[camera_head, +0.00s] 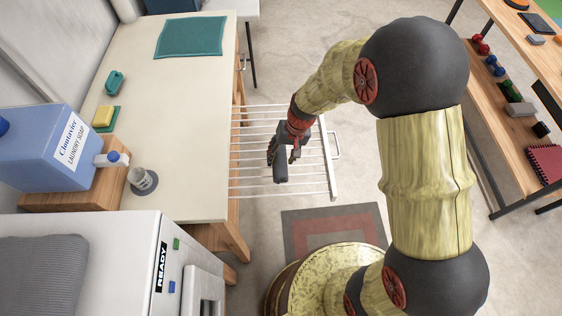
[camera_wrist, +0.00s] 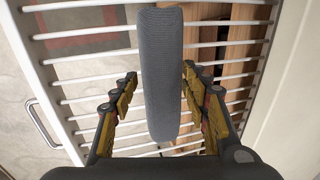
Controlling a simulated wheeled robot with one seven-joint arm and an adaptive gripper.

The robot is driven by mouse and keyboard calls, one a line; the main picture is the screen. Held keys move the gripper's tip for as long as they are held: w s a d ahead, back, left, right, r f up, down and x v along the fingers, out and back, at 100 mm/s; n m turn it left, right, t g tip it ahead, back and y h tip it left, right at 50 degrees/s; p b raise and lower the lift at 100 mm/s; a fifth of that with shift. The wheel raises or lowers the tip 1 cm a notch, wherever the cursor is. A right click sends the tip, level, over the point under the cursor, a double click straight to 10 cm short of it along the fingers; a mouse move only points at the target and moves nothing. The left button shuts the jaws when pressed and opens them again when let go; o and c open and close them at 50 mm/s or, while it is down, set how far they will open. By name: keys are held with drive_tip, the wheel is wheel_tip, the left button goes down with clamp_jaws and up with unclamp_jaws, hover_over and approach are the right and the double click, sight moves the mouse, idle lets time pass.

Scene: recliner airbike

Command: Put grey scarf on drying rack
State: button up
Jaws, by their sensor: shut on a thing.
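The grey scarf (camera_head: 281,170) is a dark grey, narrow folded strip with fine ribs. My gripper (camera_head: 284,155) is shut on it, and it hangs at the fingers over the white drying rack (camera_head: 329,160). In the wrist view the scarf (camera_wrist: 160,50) runs lengthwise between the two yellow-lined rows of fingers (camera_wrist: 158,100), across the line of the rack's bars. The rack's white bars (camera_wrist: 80,57) show behind it. I cannot tell whether the scarf touches the bars. The rack juts out level from the side of the counter.
A cream counter (camera_head: 175,120) lies left of the rack, with a teal cloth (camera_head: 190,37), a sponge (camera_head: 103,116) and a cup (camera_head: 143,178). A blue soap jug (camera_head: 40,150) and a washer (camera_head: 130,260) with a grey cloth (camera_head: 40,270) are lower left. Shelves (camera_head: 500,110) stand right.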

sight(281, 161)
drive_tip(key=shift+w+f, duration=0.35)
drive_tip(key=shift+f, duration=0.05)
drive_tip(key=shift+w+f+b, duration=0.15)
drive_tip(key=shift+f+b, duration=0.5)
drive_tip(key=shift+f, duration=1)
drive_tip(key=shift+f, duration=0.2)
drive_tip(key=o, duration=1.2)
drive_tip(key=shift+c, duration=0.2)
drive_tip(key=shift+r, duration=0.15)
